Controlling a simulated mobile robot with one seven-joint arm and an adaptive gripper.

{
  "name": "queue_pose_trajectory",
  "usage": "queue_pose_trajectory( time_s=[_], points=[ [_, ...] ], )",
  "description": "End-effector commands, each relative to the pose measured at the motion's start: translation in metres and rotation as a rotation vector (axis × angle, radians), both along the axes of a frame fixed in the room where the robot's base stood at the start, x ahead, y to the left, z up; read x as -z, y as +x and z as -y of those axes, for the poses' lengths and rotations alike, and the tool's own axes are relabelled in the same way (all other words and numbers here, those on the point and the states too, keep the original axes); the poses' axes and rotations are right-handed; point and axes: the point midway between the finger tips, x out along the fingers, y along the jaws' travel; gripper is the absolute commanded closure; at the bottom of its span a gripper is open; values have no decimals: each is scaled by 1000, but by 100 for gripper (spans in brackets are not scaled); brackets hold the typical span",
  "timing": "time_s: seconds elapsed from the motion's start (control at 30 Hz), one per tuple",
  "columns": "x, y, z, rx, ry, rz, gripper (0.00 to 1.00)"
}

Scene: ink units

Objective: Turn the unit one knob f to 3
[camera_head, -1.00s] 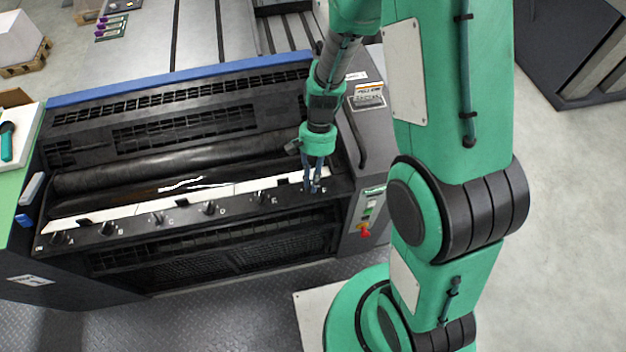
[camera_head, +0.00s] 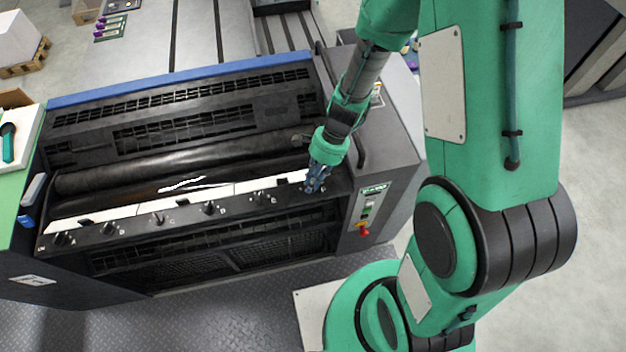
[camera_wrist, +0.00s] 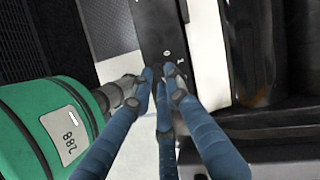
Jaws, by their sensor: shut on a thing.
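The dark ink unit one (camera_head: 180,135) has a row of small dark knobs along its front strip. Several knobs with letters A to E show in the head view, such as the one by E (camera_head: 259,197). My gripper (camera_head: 313,188) is at the right end of this row, where knob f sits. Its blue fingers cover the knob, so its pointer and setting are hidden. In the wrist view the fingers (camera_wrist: 162,78) come together over the dark strip (camera_wrist: 160,30), shut on the knob. A few small white marks show on the strip beside the fingertips, too small to read.
A white strip (camera_head: 150,207) runs behind the knobs, beside the dark roller (camera_head: 180,165). A side panel with green and red buttons (camera_head: 364,222) stands right of the gripper. The floor (camera_head: 220,310) in front is clear.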

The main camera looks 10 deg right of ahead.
Motion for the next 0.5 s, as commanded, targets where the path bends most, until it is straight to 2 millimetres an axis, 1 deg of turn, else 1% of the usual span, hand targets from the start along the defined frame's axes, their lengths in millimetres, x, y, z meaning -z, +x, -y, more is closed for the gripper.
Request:
queue_pose_trajectory(
  time_s=[0.03,0.2,0.5],
  points=[
    [1,-5,-2,30,3,-9,100],
    [1,-6,-2,115,3,-10,100],
    [2,-6,-3,169,3,-10,100]
  ],
)
